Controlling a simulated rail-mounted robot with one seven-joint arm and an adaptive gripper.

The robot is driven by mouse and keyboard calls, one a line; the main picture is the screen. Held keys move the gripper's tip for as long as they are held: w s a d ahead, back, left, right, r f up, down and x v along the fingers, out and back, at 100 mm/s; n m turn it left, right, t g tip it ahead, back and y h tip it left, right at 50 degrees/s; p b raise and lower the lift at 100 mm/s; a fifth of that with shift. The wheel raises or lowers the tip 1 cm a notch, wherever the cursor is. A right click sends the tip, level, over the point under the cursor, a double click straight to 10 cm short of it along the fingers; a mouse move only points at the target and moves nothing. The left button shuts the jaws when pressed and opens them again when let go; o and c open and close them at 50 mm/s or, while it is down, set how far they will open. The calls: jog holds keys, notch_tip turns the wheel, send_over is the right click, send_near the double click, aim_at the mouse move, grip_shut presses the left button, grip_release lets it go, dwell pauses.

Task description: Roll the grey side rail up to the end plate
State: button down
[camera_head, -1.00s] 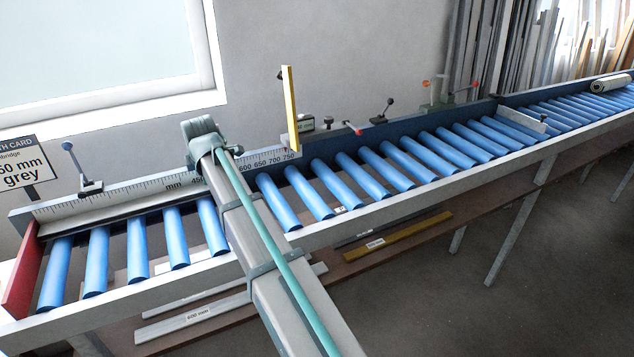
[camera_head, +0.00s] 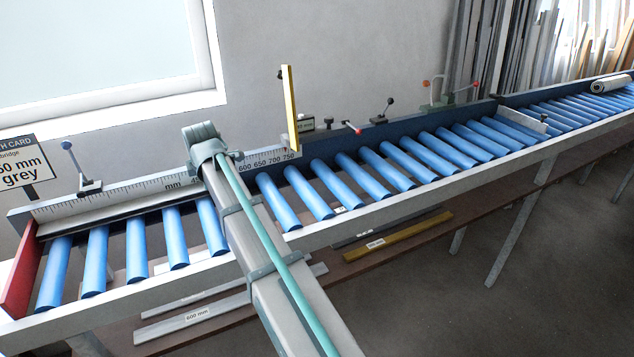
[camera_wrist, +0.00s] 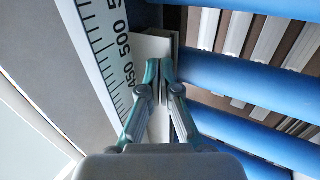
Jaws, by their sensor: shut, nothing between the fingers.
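The grey side rail (camera_head: 115,208) lies lengthwise on the blue rollers along the ruler fence, at the left in the head view. Its left end is close to the red end plate (camera_head: 19,270); I cannot tell whether they touch. Its other end is hidden behind my arm. In the wrist view a pale length of the rail (camera_wrist: 152,47) shows beside the ruler near the 450 and 500 marks. My gripper (camera_wrist: 160,72) is shut and empty, its fingertips over or against the rail; contact is unclear. In the head view my arm hides the gripper.
The ruler fence (camera_head: 268,158) runs behind the rollers, with a yellow upright stop (camera_head: 290,108) beyond my arm. Rollers (camera_head: 362,175) right of my arm are mostly clear. Labelled profiles (camera_head: 195,318) lie on the shelf below.

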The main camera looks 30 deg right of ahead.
jog(key=shift+f, duration=0.15)
jog(key=shift+r, duration=0.2)
jog(key=shift+r+p, duration=0.4)
jog(key=shift+p, duration=0.05)
jog(key=shift+d, duration=0.15)
jog(key=shift+s+d+p, duration=0.15)
jog(key=shift+d+p, duration=0.05)
jog(key=shift+d, duration=1.05)
jog(key=shift+s+d+p, duration=0.1)
jog(key=shift+d+p, duration=0.05)
jog(key=shift+d, duration=1.05)
jog(key=shift+f+b, duration=0.3)
jog(key=shift+f, duration=0.55)
